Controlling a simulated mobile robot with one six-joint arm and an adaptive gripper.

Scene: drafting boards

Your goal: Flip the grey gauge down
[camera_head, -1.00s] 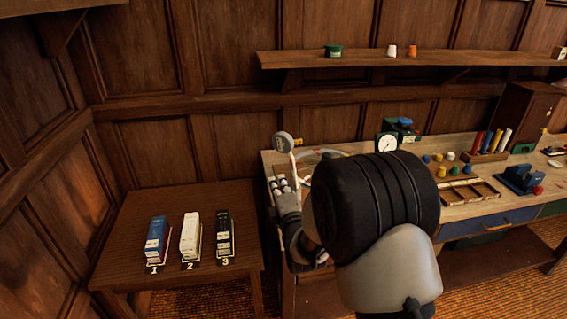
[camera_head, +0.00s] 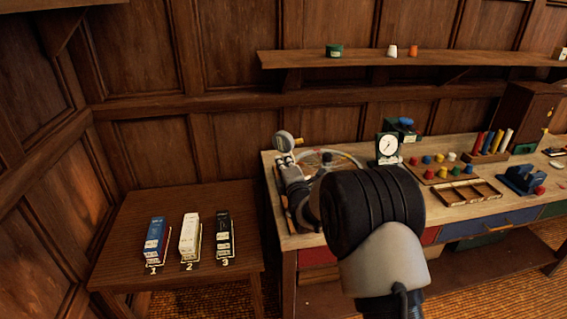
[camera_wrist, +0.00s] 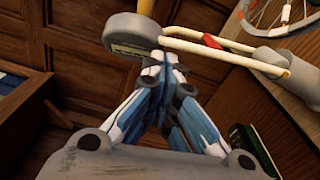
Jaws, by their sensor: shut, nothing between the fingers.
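The grey gauge (camera_head: 284,141) stands raised at the left end of the workbench. In the wrist view its round grey body (camera_wrist: 133,33) is at the top, beside a cream bent-rod frame (camera_wrist: 225,48) with a red piece on it. The frame runs to a grey cylinder (camera_wrist: 288,62) at the right. My gripper (camera_wrist: 166,68) is shut and empty, its fingertips close below the gauge and the near end of the frame. I cannot tell whether they touch. In the head view my gripper (camera_head: 284,162) is just under the gauge, and my arm hides part of the bench.
A spoked wheel (camera_head: 328,160) lies behind my gripper. A white-faced dial (camera_head: 388,147), coloured knobs and a compartment tray (camera_head: 468,191) stand farther right. A side table (camera_head: 130,224) at the left holds several numbered binders. A wall shelf (camera_head: 440,60) runs above.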

